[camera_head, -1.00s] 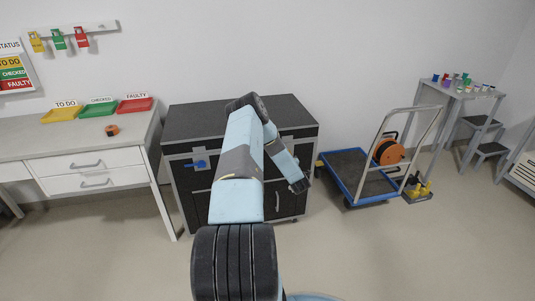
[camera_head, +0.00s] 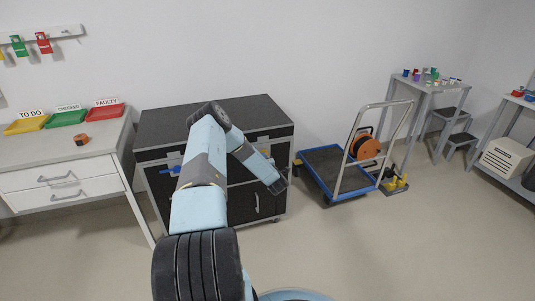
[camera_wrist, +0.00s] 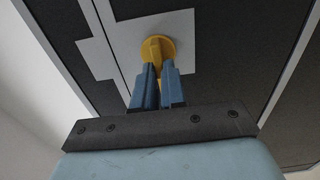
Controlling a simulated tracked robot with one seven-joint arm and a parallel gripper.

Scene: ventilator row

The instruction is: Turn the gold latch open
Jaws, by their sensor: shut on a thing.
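The gold latch (camera_wrist: 158,47) is a round yellow disc with a raised grip. It sits on a light grey plate (camera_wrist: 185,32) on the dark cabinet front in the wrist view. My gripper (camera_wrist: 156,75) has its two blue fingers shut on the grip of the latch. The fingers cover the lower part of it. In the head view my arm reaches to the front of the black and grey cabinet (camera_head: 160,130).
A blue latch (camera_head: 170,171) is on the cabinet's left front. A white desk (camera_head: 60,160) with coloured trays stands at the left. A blue trolley (camera_head: 325,160) with an orange reel (camera_head: 366,147) stands at the right. The floor in front is clear.

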